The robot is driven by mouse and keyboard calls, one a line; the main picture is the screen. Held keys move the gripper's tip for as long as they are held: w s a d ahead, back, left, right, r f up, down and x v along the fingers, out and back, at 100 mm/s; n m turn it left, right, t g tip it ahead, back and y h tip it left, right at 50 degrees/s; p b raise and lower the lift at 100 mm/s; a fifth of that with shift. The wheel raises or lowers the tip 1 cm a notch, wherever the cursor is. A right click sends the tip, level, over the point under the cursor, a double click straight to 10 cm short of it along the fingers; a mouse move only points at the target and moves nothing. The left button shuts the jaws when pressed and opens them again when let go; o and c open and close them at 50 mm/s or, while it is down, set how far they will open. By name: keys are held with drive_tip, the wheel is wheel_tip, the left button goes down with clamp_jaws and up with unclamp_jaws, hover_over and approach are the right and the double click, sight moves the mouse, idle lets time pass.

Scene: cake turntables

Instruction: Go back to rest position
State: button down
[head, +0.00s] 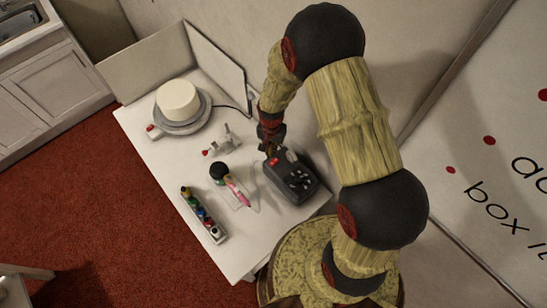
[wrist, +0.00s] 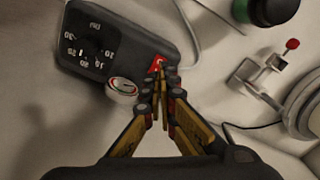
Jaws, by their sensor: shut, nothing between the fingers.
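My gripper (head: 270,150) is at the far edge of a dark box with a dial (head: 301,187) on the white table. In the wrist view my gripper (wrist: 160,80) has its fingertips together and nothing between them. The fingertips overlap a red switch on the box (wrist: 90,45) in that view; I cannot tell whether they touch it. My arm bends over the right part of the table.
A white cake (head: 178,101) stands on a turntable (head: 203,117) at the back left. A metal clamp-like part (head: 222,139), a dark-topped container (head: 219,170), a pink pen-like tool (head: 238,192) and a rack of small bottles (head: 203,215) stand on the table. Panels line its back.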

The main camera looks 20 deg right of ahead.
idle(0.3)
drive_tip(key=shift+s, duration=0.2)
drive_tip(key=s+d+r+n+t+b, duration=0.2)
drive_tip(key=s+r+n+t+b, duration=0.3)
drive_tip(key=s+r+b, duration=1.4)
drive_tip(key=shift+s+r+n+t+b, duration=0.15)
drive_tip(key=shift+r+n+t+b, duration=0.25)
drive_tip(key=shift+n+b, duration=0.6)
drive_tip(key=shift+r, duration=0.1)
